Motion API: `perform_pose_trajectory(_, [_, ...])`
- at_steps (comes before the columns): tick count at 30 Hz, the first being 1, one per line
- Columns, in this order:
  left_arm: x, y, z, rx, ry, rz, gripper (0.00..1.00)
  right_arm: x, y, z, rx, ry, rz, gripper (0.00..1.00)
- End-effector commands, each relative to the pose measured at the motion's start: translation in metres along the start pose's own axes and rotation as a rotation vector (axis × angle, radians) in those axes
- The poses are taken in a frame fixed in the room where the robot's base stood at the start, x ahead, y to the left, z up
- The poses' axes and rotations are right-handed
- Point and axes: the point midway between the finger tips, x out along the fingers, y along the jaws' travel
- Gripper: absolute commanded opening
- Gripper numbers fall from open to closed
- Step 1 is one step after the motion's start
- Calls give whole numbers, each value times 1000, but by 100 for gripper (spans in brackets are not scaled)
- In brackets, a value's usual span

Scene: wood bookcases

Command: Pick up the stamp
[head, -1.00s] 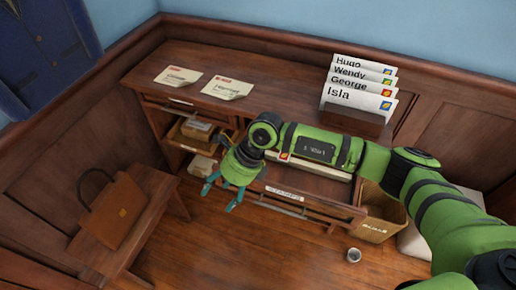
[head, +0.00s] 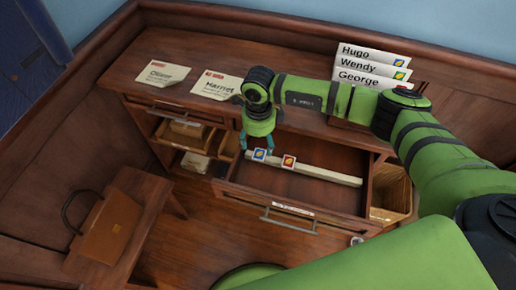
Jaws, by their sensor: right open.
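Two small stamps sit in the open drawer (head: 320,195) of the desk, against a pale strip (head: 325,174). One is a blue stamp (head: 260,155) with a yellow mark, and to its right is a red stamp (head: 288,161) with a yellow mark. My right gripper (head: 257,143) points down over the left end of the strip, fingers apart. Its fingertips are close to the blue stamp; I cannot tell whether they touch it. The green arm covers part of the desk behind. My left gripper is out of view.
Letters for Oliver (head: 162,74) and Harriet (head: 217,85) lie on the desk top (head: 130,68). Stamped envelopes (head: 372,55) stand in a holder at the right. A bin (head: 391,187) is right of the drawer. A brown briefcase (head: 107,228) sits on a bench at lower left.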

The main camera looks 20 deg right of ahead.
Motion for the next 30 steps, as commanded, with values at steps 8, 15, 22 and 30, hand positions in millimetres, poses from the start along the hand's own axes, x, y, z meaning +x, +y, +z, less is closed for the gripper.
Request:
perform_pose_trajectory(8, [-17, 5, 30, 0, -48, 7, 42, 39, 2, 2, 0, 0, 2, 69])
perform_pose_trajectory(15, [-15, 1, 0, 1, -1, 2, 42, 47, 2, 2, -2, -1, 0, 69])
perform_pose_trajectory(22, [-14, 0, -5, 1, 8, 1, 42, 47, 2, 2, -1, -2, 0, 69])
perform_pose_trajectory(30, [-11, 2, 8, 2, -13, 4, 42, 50, 2, 2, -1, -2, 0, 69])
